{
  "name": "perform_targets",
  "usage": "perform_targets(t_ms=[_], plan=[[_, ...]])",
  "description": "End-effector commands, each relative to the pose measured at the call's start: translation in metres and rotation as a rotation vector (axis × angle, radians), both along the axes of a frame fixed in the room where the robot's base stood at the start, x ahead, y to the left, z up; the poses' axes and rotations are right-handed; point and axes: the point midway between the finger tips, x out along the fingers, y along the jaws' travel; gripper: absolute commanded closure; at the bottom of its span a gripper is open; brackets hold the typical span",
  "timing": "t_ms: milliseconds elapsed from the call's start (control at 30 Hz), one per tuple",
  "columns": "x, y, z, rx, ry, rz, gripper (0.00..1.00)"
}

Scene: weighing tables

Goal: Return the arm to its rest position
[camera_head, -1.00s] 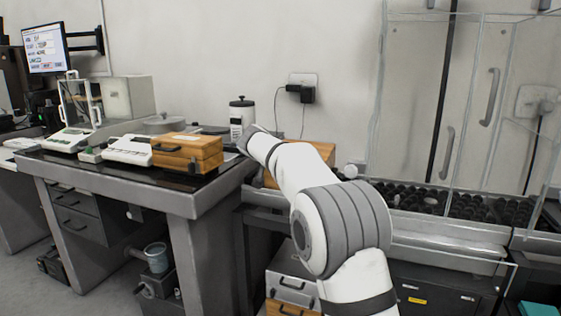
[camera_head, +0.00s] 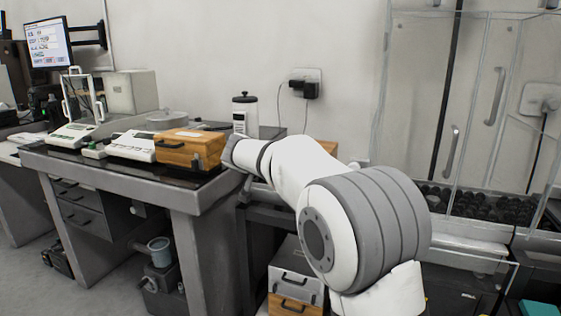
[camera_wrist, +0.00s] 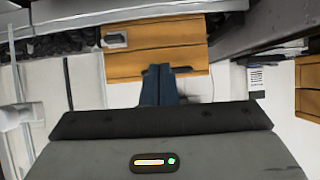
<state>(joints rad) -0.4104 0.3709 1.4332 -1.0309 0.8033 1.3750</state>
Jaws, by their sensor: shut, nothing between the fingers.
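My arm (camera_head: 355,225) reaches up from the lower right of the head view, bent, with its far end near the right end of the weighing table. My gripper (camera_wrist: 160,72) shows in the wrist view with its two dark fingers together and nothing between them. In the head view the fingers are hidden behind my arm. In the wrist view a wooden box (camera_wrist: 155,50) with a metal catch lies beyond the fingertips; whether they touch it cannot be told.
The dark-topped table (camera_head: 185,196) holds a wooden case (camera_head: 190,147), a balance (camera_head: 72,134) and a white canister (camera_head: 245,115). Clear panels (camera_head: 425,110) stand over a rack of dark items (camera_head: 495,208) at right. Floor at lower left is free.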

Motion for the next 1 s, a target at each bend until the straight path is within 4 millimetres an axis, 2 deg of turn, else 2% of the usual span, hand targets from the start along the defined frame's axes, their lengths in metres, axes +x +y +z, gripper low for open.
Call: perform_targets(t_ms=[167, 267, 367, 500, 700, 833, 1000], plan=[[-0.012, 0.002, -0.002, -0.001, 0.004, 0.0, 1.0], [-0.023, -0.01, 0.013, -0.008, 0.033, -0.004, 1.0], [-0.045, -0.034, 0.036, -0.022, 0.101, -0.004, 1.0], [-0.091, -0.073, 0.068, -0.04, 0.233, 0.007, 1.0], [-0.165, -0.116, 0.105, -0.039, 0.413, 0.053, 1.0], [-0.216, -0.136, 0.126, -0.023, 0.519, 0.097, 1.0], [-0.283, -0.152, 0.152, 0.016, 0.637, 0.171, 1.0]])
